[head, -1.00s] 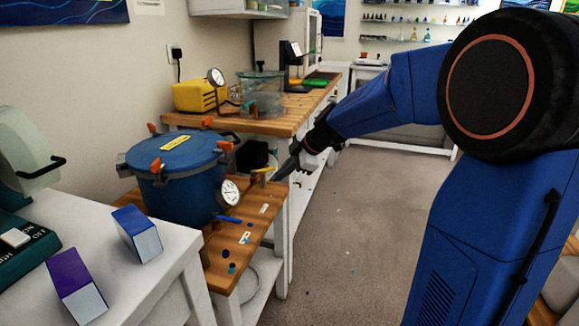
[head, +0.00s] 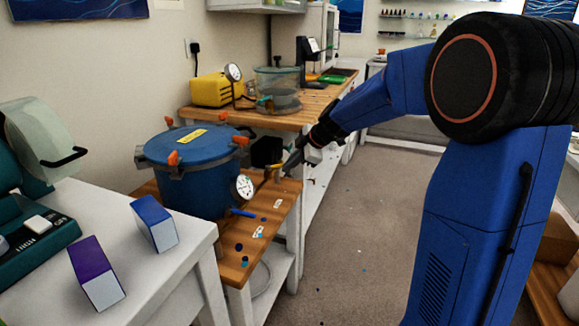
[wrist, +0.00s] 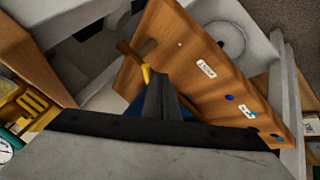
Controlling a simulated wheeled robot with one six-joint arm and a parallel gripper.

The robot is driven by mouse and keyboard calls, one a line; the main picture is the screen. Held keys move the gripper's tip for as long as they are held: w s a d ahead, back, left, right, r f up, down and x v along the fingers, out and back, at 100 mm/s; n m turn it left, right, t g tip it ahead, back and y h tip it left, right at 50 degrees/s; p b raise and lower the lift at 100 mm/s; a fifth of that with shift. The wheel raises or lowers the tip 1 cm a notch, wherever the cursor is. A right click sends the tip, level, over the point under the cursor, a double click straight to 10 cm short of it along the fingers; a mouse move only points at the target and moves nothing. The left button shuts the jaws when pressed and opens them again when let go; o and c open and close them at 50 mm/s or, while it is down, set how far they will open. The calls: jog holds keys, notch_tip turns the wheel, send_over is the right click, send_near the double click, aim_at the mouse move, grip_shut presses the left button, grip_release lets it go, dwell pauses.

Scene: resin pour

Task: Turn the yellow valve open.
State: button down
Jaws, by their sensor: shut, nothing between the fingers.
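The yellow valve (head: 276,167) is a small lever handle at the back of the low wooden bench, right of the blue pressure pot (head: 195,160). The valve's body is mostly hidden.
A blue lever valve (head: 243,212) and a round gauge (head: 245,187) sit near the pot's front right. The low wooden bench (head: 240,260) carries small labels and blue spots. A white table (head: 170,275) with two boxes stands at left.

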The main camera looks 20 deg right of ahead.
jog(key=shift+w+d+n+g+y, duration=0.2)
jog(key=shift+w+n+g+y, duration=0.15)
jog(key=shift+n, duration=0.15)
jog(key=w+n+g+y, duration=0.1)
jog(key=w+n, duration=0.1)
jog(key=w, duration=0.1)
jog(key=shift+d, duration=0.2)
jog(key=shift+w+a+n+g, duration=0.2)
jog(key=shift+w+n, duration=0.15)
jog(key=shift+w, duration=0.35)
jog(key=shift+w+a+n+g, duration=0.15)
jog(key=shift+w+n, duration=0.2)
jog(key=shift+w, duration=0.35)
jog(key=shift+w+r, duration=0.15)
jog(key=shift+w, duration=0.05)
